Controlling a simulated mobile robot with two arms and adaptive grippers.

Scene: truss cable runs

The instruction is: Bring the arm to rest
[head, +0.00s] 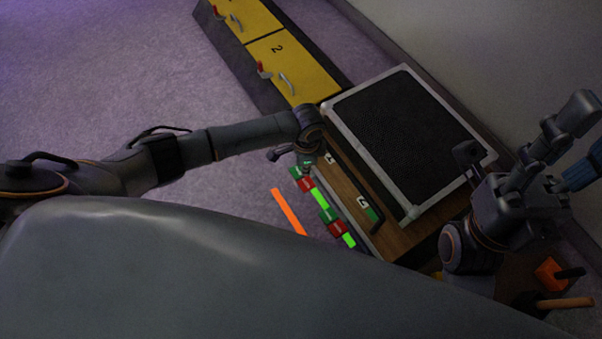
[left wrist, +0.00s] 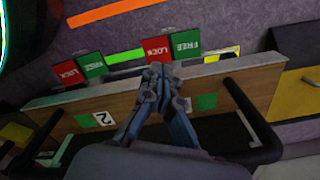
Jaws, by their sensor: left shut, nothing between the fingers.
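My left arm (head: 230,142) reaches in from the left to the wooden front of a cabinet. My left gripper (head: 304,168) is over the red and green tabs by that front, small and dark in the head view. In the left wrist view the left gripper (left wrist: 158,72) has its fingertips together with nothing between them. The tips overlap the wooden front and the lower edge of a red LOCK tab (left wrist: 157,49); contact cannot be told. My right arm (head: 490,205) is folded at the right; its finger state cannot be made out.
The cabinet has a dark, pale-framed top (head: 352,92) and black bar handles (left wrist: 252,118). A green FREE tab (left wrist: 186,42) stands beside the LOCK tab. Yellow numbered doors (head: 290,68) are behind. An orange strip (head: 288,211) lies on the carpet. Open carpet (head: 100,80) is at left.

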